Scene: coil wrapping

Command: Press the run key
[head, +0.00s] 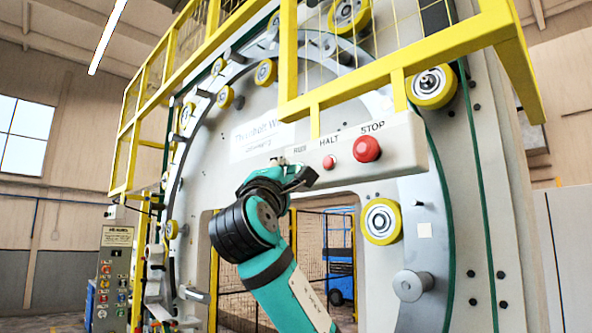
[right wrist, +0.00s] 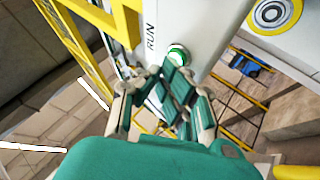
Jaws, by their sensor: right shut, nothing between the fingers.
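The run key is a round green button (right wrist: 178,54) in a pale ring on the white panel, below the word RUN in the right wrist view. In the head view my right gripper (head: 296,176) hides it at the left end of the key bar (head: 400,150). My right gripper (right wrist: 172,82) is shut and empty. Its fingertips are just in front of the green key and overlap its lower edge in the right wrist view; I cannot tell whether they touch it. My left gripper is not in view.
The red halt key (head: 329,162) and the larger red stop key (head: 367,149) sit to the right on the same bar. A yellow guard frame (head: 400,60) runs above it. A separate control post (head: 112,280) with several buttons stands at the lower left.

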